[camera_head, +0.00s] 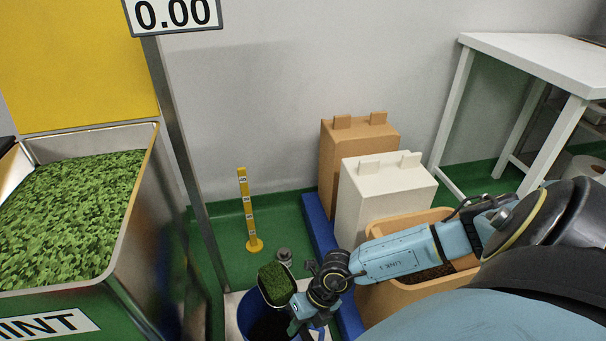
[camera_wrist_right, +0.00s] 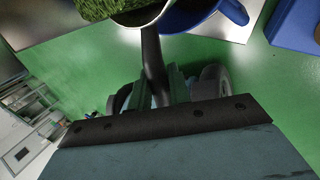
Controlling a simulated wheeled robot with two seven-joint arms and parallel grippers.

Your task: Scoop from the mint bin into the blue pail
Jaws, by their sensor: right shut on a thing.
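The mint bin (camera_head: 125,258) is a steel bin full of green leaves at the left of the head view, with a label on its front. My right gripper (camera_head: 302,308) is shut on the dark handle of a scoop (camera_wrist_right: 152,65). The scoop's bowl is heaped with green leaves (camera_head: 275,284) and is above the blue pail (camera_head: 268,325), close to its rim. The pail stands on a pale scale plate (camera_head: 233,302) and also shows in the right wrist view (camera_wrist_right: 238,10). The scoop hides part of the pail's opening. My left gripper is not in view.
A scale display (camera_head: 173,14) reading 0.00 sits on a post beside the bin. A yellow marked post (camera_head: 247,210) stands behind the pail. A tan container (camera_head: 400,292), a white box (camera_head: 380,205) and a brown box (camera_head: 350,160) stand at right, near a white table (camera_head: 540,60).

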